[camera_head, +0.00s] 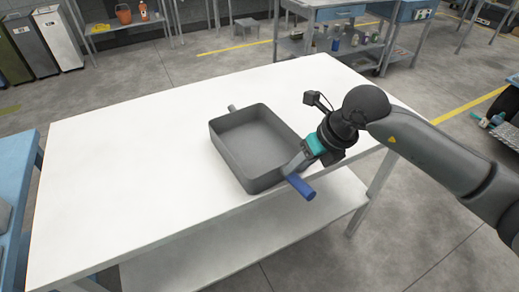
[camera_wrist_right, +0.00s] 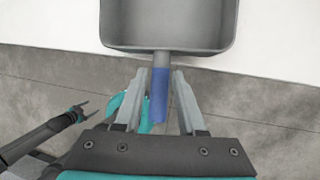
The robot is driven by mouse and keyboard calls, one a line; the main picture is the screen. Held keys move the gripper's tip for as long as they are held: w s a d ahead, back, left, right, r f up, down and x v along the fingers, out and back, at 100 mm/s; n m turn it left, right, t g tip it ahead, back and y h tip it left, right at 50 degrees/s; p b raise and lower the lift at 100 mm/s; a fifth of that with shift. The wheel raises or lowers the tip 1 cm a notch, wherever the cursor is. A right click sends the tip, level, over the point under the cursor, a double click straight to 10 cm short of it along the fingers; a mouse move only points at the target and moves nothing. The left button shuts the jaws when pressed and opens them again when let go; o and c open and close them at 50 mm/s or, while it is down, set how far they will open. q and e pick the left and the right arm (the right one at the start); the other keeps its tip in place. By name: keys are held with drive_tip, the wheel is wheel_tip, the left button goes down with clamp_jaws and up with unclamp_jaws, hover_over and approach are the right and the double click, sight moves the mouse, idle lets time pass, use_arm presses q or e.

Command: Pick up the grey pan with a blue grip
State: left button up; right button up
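The grey pan (camera_head: 228,133) is a deep rectangular tray standing on the white table near its right edge. Its blue grip (camera_head: 299,187) sticks out past the table edge over the floor. A grey stub shows on the pan's far side. My right gripper (camera_head: 293,167) is at the grip. In the right wrist view the fingers (camera_wrist_right: 160,76) are open, one on each side of the blue grip (camera_wrist_right: 160,95), with gaps on both sides. The pan (camera_wrist_right: 165,25) shows beyond. My left gripper is outside the head view; a dark forked part at the wrist view's lower left is unclear.
The white table (camera_head: 120,150) is otherwise clear, with a lower shelf (camera_head: 250,235) below. A blue surface (camera_head: 15,180) stands at the left. Grey bins (camera_head: 55,38) and a bench with bottles (camera_head: 340,30) stand at the back.

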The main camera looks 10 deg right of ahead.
drive_tip(key=shift+x, duration=2.75)
drive_tip(key=shift+d, duration=0.1)
drive_tip(key=shift+c, duration=0.2)
clamp_jaws()
drive_tip(key=shift+w+r, duration=0.1)
